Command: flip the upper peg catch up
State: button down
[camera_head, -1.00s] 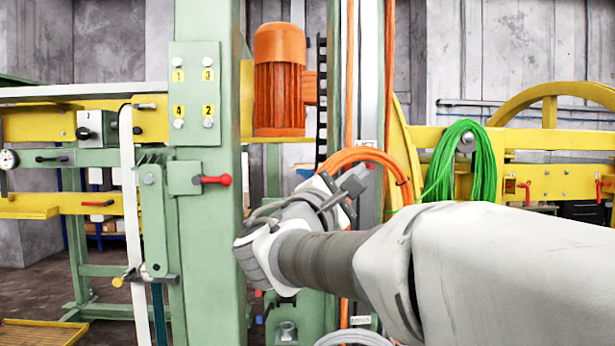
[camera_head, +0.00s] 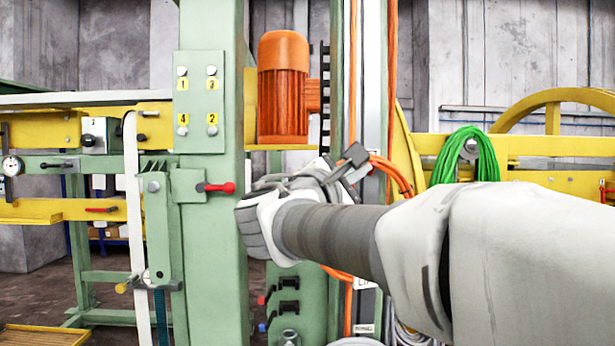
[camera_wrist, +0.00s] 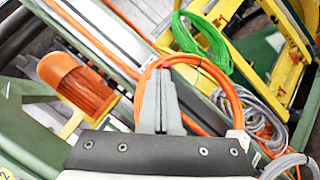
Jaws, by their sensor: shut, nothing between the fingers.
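On the green panel low in the centre of the head view sit two small black fittings. The upper black fitting (camera_head: 289,283) has a red knob near its left side and may be the upper peg catch. The lower black fitting (camera_head: 288,308) has a blue knob near its left. My arm's wrist is above and in front of them and covers the upper part of the panel. My gripper (camera_wrist: 161,85) shows in the wrist view with its fingers together and empty, in front of an orange cable loop (camera_wrist: 222,75). I cannot make out the catch in the wrist view.
A green post (camera_head: 210,200) with a red-knobbed lever (camera_head: 221,188) stands just left of my wrist. An orange motor (camera_head: 284,90) is above it. Orange cables (camera_head: 392,170) and a green cable coil (camera_head: 468,157) hang to the right.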

jog(key=shift+w+r+n+g+y+p, duration=0.2)
jog(key=shift+w+r+n+y, duration=0.15)
jog(key=shift+r, duration=0.3)
jog(key=shift+w+r+n+g+y+p, duration=0.15)
jog(key=shift+w+r+n+g, duration=0.1)
jog(key=shift+w+r, duration=0.3)
jog(key=shift+s, duration=0.1)
